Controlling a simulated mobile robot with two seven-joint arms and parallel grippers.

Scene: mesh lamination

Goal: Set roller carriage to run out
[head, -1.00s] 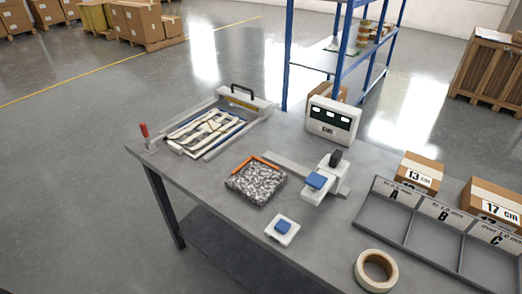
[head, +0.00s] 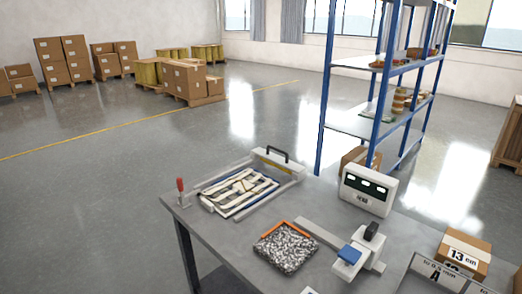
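The roller carriage (head: 277,165), a light bar with a black handle on top, sits across the far end of the lamination bed on the table. Before it lies a framed stack of pale mesh strips (head: 238,191) on a dark backing, between two side rails. A red-handled clamp (head: 181,190) stands at the bed's left corner. Neither of my grippers shows in the head view.
The grey table (head: 215,239) also holds an orange-edged tray of grey granules (head: 286,248), a white device with a blue pad (head: 350,254), a display box (head: 368,190) and a carton (head: 465,251). A blue shelf rack (head: 329,95) stands behind. Open floor lies left of the table.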

